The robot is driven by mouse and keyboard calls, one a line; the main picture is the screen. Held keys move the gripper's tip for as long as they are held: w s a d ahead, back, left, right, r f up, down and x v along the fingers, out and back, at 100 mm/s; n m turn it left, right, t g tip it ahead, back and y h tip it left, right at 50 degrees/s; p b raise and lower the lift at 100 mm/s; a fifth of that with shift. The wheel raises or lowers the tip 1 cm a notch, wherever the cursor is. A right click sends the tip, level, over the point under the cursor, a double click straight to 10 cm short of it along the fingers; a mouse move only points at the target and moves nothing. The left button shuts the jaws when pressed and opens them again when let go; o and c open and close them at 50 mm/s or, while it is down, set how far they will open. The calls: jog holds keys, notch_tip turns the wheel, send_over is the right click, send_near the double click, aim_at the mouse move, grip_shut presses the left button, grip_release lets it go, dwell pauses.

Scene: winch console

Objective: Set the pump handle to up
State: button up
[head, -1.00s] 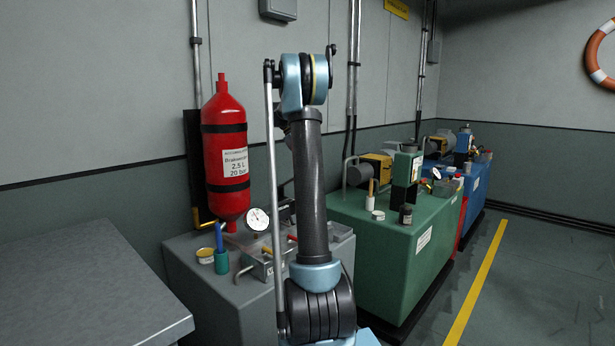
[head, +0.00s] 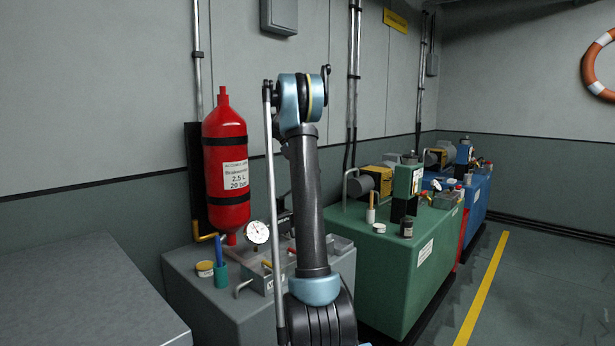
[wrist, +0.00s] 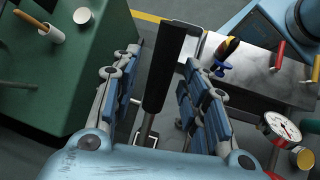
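The pump handle, a long black grip (wrist: 165,70), shows in the wrist view between the fingers of my gripper (wrist: 160,85). The fingers are open, one on each side, with gaps to the grip visible. The grip leans slightly to the right in that picture, with a metal rod and bracket at its lower end. I cannot tell its set position from this angle. In the head view my own arm hides the gripper and the handle.
A green cabinet (head: 375,270) stands close on the right. A grey table (head: 80,300) is at the left.

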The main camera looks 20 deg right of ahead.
jog(key=v, duration=1.2)
jog(key=shift+f, duration=0.1)
jog(key=s+a+f+m+t+y, duration=0.1)
jog(key=s+a+f, duration=0.1)
jog(key=s, duration=0.7)
jog(key=s+a+f+m+t+y, duration=0.1)
jog(key=s+a+f+t, duration=0.15)
jog(key=s, duration=0.75)
jog(key=s+a+f+m+y, duration=0.1)
jog(key=s+f, duration=0.1)
jog(key=s, duration=0.7)
jog(key=s+a+f+m+t+y, duration=0.1)
jog(key=s+a+f+m, duration=0.1)
jog(key=s+f, duration=0.9)
jog(key=s+a+f+m+t+y, duration=0.1)
jog(key=s+a+f, duration=0.3)
jog(key=s+f, duration=0.8)
notch_tip(320, 180, down, 2)
jog(key=shift+a+f+m+t+y, duration=0.2)
jog(key=shift+m+t+y, duration=0.15)
jog(key=shift+t, duration=0.4)
